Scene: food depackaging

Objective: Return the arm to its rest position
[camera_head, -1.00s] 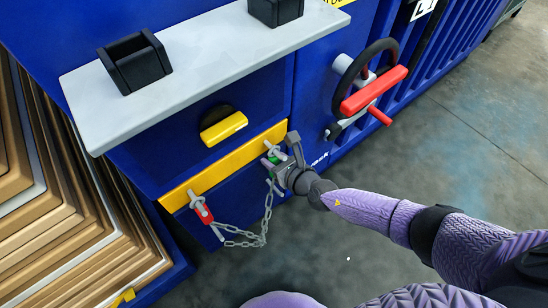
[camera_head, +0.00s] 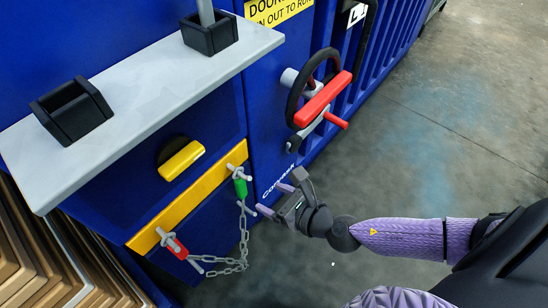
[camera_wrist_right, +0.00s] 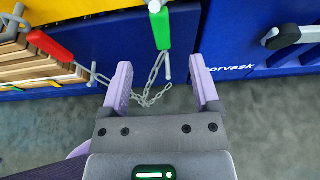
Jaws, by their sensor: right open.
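My right gripper (camera_head: 272,198) is open and empty in the head view, just right of and apart from the green-handled pin (camera_head: 240,186) on the yellow bar (camera_head: 190,203). In the right wrist view its two purple fingers (camera_wrist_right: 160,88) stand apart with nothing gripped between them; the green-handled pin (camera_wrist_right: 161,30) and chain (camera_wrist_right: 152,88) show beyond them. The red-handled pin (camera_head: 175,246) sits at the bar's lower left end. A grey chain (camera_head: 243,235) links the two pins and hangs slack. My left gripper is not in view.
The blue machine (camera_head: 221,226) fills the left side, with a grey shelf (camera_head: 130,102) bearing black holders (camera_head: 72,111). A red-handled wheel (camera_head: 322,98) juts out above my right gripper. Stacked brown sheets (camera_head: 40,262) lie at lower left. Open floor (camera_head: 430,130) is on the right.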

